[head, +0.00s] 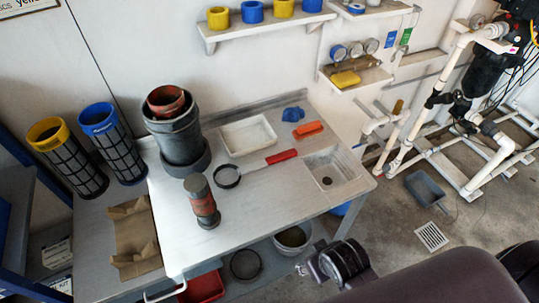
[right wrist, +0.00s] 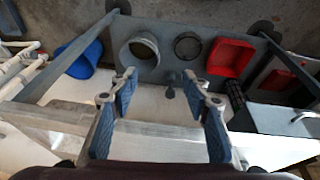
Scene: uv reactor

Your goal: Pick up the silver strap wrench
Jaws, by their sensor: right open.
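The strap wrench lies on the white workbench (head: 250,215) in the head view. It has a red handle (head: 281,157), a pale shaft and a dark round strap loop (head: 227,176) at its left end. My right gripper (head: 311,260) is in front of the bench's front edge, apart from the wrench. In the right wrist view my right gripper (right wrist: 159,85) is open, with nothing between its blue-padded fingers. The wrench does not show clearly in that view. My left gripper is not in view.
A white tray (head: 249,135), orange brush (head: 308,130), blue item (head: 293,114) and sink (head: 331,168) surround the wrench. A dark red-banded cylinder (head: 202,203) stands left. The lower shelf holds a bucket (head: 292,238) and red bin (head: 202,287). The bench's front middle is clear.

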